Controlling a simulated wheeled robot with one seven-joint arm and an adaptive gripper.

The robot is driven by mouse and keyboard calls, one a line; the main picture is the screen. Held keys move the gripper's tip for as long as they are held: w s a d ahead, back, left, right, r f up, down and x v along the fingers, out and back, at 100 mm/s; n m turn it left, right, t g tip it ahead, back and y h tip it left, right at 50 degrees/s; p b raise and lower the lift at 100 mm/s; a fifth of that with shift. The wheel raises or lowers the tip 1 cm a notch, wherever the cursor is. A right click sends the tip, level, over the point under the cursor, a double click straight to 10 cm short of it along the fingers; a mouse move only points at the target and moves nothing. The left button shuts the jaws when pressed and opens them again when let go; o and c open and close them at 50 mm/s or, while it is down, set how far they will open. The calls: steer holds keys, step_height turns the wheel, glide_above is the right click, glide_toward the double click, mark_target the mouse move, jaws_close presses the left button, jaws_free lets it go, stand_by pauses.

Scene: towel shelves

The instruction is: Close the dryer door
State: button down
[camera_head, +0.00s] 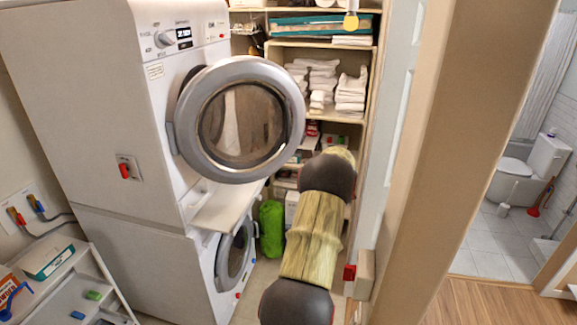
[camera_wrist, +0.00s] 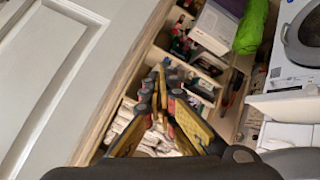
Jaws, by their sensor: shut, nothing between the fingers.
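The dryer is the upper white machine (camera_head: 155,90) of a stack in the head view. Its round door (camera_head: 285,155), with a grey rim and dark glass, stands open, swung out from the front with its hinge at the left. My gripper (camera_wrist: 156,84) shows in the wrist view with its yellow and grey fingers together and empty, pointing toward the shelves. In the head view my arm rises right of the door, apart from it in the picture, and hides the gripper.
A lower machine with a round door (camera_head: 234,258) stands under the dryer, with a pale ledge (camera_head: 228,208) between. A green bag (camera_head: 271,228) is beside it. Shelves with white towels (camera_head: 350,92) are behind. A door frame (camera_head: 455,140) closes in the right side.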

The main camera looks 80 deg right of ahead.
steer(key=w+a+f+n+t+h, duration=0.1)
steer(key=w+a+f+t+h, duration=0.2)
steer(key=w, duration=0.5)
steer(key=t+h, duration=0.2)
steer(key=t, duration=0.6)
glide_toward(286, 156)
steer(key=p+x, duration=0.2)
steer(key=x, duration=0.5)
steer(key=shift+a+f, duration=0.1)
